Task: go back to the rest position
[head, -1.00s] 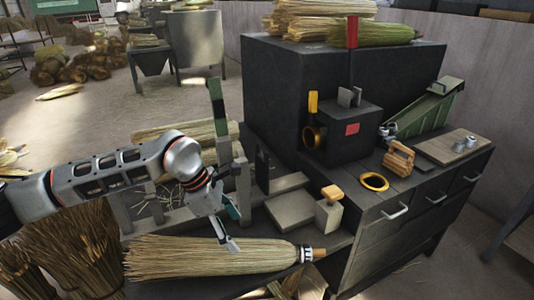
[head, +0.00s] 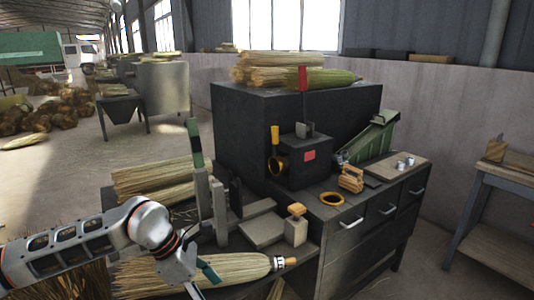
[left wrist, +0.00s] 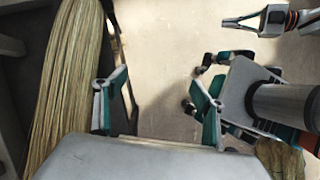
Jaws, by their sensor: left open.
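My left gripper (head: 203,276) hangs over the broom head on the bench in the head view. In the left wrist view its two fingers (left wrist: 156,108) stand apart with nothing between them. The straw broom head (head: 235,269) lies flat on the bench, its banded neck and short tan handle end to the right. Its straw also runs down the left side of the left wrist view (left wrist: 68,80), beside the fingers. Other grey and teal gripper parts (left wrist: 238,85) show at the right of that view; I cannot tell their jaw state.
The black winding machine (head: 240,115) stands behind the bench, with straw bundles on top. A green upright post (head: 194,142) rises near my left arm. A side table (head: 498,178) stands right.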

